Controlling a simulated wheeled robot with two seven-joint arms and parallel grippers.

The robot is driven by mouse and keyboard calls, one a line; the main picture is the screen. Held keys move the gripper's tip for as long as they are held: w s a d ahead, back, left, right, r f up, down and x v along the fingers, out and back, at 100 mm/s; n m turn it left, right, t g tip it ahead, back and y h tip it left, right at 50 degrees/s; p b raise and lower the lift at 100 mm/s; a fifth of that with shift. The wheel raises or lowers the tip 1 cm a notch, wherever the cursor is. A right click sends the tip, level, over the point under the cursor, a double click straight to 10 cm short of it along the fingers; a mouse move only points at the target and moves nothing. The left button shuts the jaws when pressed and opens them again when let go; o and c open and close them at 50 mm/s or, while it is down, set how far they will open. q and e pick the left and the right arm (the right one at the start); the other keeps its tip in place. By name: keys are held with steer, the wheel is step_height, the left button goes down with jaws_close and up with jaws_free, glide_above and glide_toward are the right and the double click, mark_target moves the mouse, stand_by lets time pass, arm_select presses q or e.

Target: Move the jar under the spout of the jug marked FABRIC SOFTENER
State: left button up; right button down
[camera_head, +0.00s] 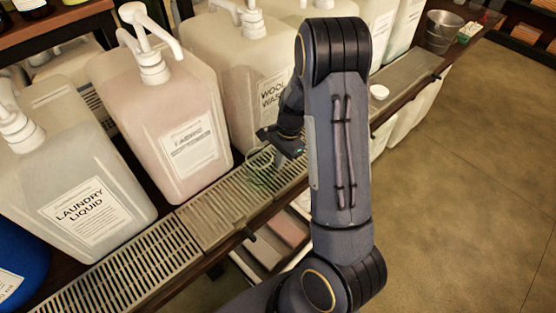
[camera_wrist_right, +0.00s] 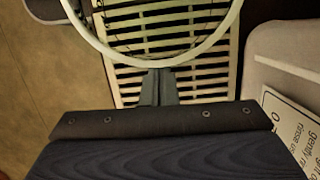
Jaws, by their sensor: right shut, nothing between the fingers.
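The jug marked FABRIC (camera_head: 165,115), its second label line blurred, is pale pink with a white pump and spout (camera_head: 150,50). It stands behind the slatted drip tray. The clear glass jar (camera_head: 261,172) stands on the tray to the right of that jug, in front of the WOOL WASH jug. In the right wrist view its round rim (camera_wrist_right: 201,52) shows over the slats. My right gripper (camera_head: 283,143) is shut and empty at the jar; its fingertips (camera_wrist_right: 158,80) are close to the rim. I cannot tell whether they touch it. My left gripper is out of view.
The LAUNDRY LIQUID jug (camera_head: 75,165) stands at left and the WOOL WASH jug (camera_head: 235,75) behind my right arm. The drip tray (camera_head: 130,265) is bare in front of the left jugs. A small white lid (camera_head: 379,92) and a metal bucket (camera_head: 441,30) are farther right.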

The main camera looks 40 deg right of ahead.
mark_target(240, 196)
steer(key=shift+a, duration=0.35)
steer(key=a+p, duration=0.1)
steer(key=a, duration=0.8)
steer(key=a+p, duration=0.1)
steer(key=a, duration=0.3)
steer(key=shift+s+a+p, duration=0.25)
steer(key=shift+s+p, duration=0.1)
steer(key=s+r+n+t+y, duration=0.1)
steer(key=s+r+n, duration=0.25)
steer(key=r, duration=0.55)
steer(key=s+r+n+t+y, duration=0.1)
steer(key=s+r+n+t, duration=0.2)
steer(key=r, duration=0.7)
steer(key=s+r+n+t+h, duration=0.1)
steer(key=s+r+n, duration=0.3)
steer(key=s+n, duration=0.5)
steer(key=shift+s+a+r+t+p, duration=0.2)
steer(key=shift+s+t+p, duration=0.15)
steer(key=shift+s, duration=0.8)
